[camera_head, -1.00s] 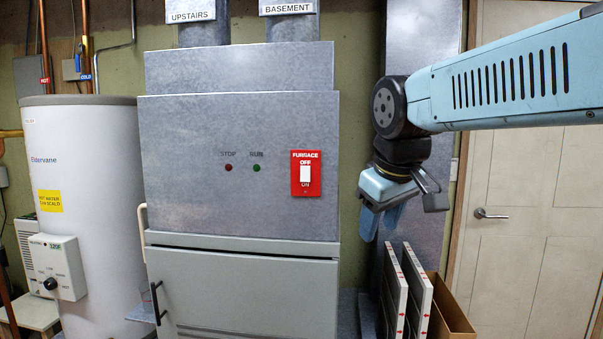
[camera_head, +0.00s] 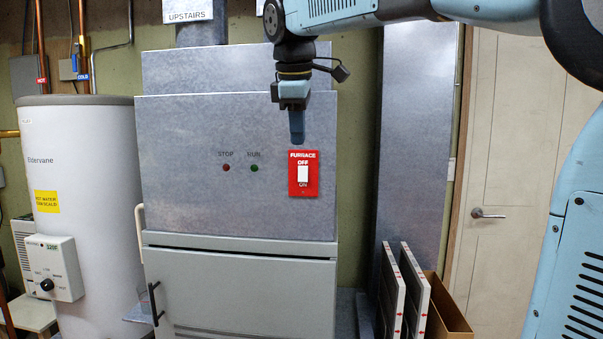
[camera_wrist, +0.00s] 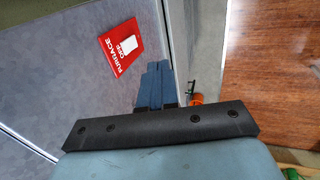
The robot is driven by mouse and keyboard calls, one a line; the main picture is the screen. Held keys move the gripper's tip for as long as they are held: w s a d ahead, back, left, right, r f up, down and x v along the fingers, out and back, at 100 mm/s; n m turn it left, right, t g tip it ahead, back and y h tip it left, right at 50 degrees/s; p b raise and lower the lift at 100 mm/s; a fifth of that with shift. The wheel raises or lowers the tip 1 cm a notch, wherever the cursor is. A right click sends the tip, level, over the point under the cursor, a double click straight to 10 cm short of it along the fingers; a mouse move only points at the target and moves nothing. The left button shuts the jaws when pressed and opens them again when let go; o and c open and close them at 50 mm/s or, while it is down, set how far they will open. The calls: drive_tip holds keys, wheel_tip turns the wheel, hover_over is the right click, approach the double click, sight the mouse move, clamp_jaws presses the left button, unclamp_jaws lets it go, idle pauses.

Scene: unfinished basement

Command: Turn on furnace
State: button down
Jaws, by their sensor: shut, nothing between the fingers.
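The furnace (camera_head: 200,195) is a grey metal cabinet in the middle of the head view. On its upper front is a red switch plate (camera_head: 309,184) marked FURNACE, OFF at the top and ON at the bottom. Its white rocker (camera_head: 303,173) sits between the two words. The plate also shows at the upper left of the wrist view (camera_wrist: 114,61). A red STOP light (camera_head: 226,168) and a green RUN light (camera_head: 254,168) are left of it. My gripper (camera_head: 297,138) is shut and empty, pointing down just above the plate. I cannot tell whether it touches the cabinet.
A white water heater (camera_head: 95,180) stands left of the furnace. Flat filters (camera_head: 402,295) and a cardboard box (camera_head: 449,312) stand on the floor at the right, before a tall metal duct (camera_head: 415,150). A door (camera_head: 512,180) is at far right.

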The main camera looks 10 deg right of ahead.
sight(301, 172)
drive_tip(key=shift+f, duration=0.1)
idle(0.3)
drive_tip(key=x, duration=0.3)
drive_tip(key=w+x, duration=0.1)
drive_tip(key=x, duration=0.3)
drive_tip(key=w+x, duration=0.1)
drive_tip(key=x, duration=0.3)
drive_tip(key=shift+w+d+r, duration=0.15)
drive_tip(key=shift+d+r, duration=0.1)
drive_tip(key=shift+r, duration=0.1)
drive_tip(key=shift+w+d, duration=0.2)
drive_tip(key=shift+w, duration=0.45)
drive_tip(key=shift+a, duration=0.1)
